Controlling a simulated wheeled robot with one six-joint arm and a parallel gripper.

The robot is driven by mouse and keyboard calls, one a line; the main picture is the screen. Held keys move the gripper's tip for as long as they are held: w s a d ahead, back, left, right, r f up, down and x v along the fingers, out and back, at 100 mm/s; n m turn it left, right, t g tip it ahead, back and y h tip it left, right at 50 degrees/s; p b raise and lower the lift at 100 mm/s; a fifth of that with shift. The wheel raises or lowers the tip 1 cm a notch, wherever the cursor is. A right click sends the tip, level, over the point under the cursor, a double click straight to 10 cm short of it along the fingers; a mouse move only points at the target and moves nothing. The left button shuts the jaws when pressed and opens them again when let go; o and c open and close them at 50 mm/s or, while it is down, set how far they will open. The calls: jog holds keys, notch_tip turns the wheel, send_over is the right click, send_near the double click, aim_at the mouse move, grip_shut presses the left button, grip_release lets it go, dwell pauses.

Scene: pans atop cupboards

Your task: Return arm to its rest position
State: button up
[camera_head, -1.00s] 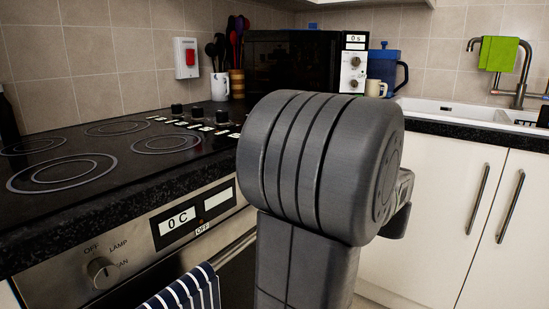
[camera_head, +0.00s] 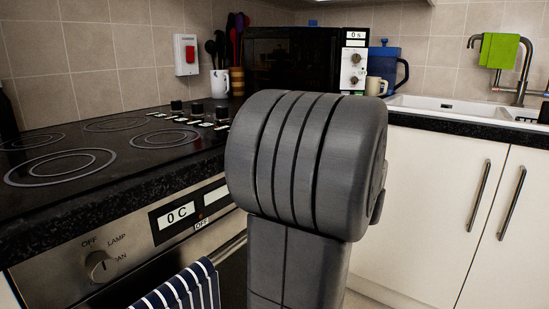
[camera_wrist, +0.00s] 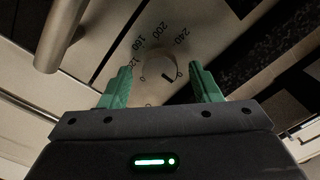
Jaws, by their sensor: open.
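My gripper (camera_wrist: 160,86) shows in the wrist view with its two green fingers spread apart and nothing between them. Beyond the fingers is an oven temperature dial (camera_wrist: 157,70) with numbers around it on the steel panel; the fingers look apart from it. In the head view my grey arm stands upright in the middle and hides the gripper and part of the oven front.
The hob (camera_head: 125,140) and oven panel (camera_head: 150,245) are at the left, with a striped towel (camera_head: 180,290) on the oven handle. A microwave (camera_head: 290,62) and blue jug (camera_head: 384,65) stand behind my arm. White cupboards (camera_head: 430,200) and a sink (camera_head: 450,108) are at the right.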

jog(key=m, duration=0.4)
jog(key=shift+p, duration=0.3)
jog(key=m+p, duration=0.2)
jog(key=m, duration=0.1)
jog(key=shift+r+p, duration=0.25)
jog(key=shift+p, duration=0.05)
jog(key=m+p, duration=0.3)
jog(key=p, duration=0.1)
jog(key=shift+m, duration=0.3)
jog(key=shift+f+m+p, duration=0.2)
jog(key=shift+m+p, duration=0.3)
jog(key=shift+f, duration=0.2)
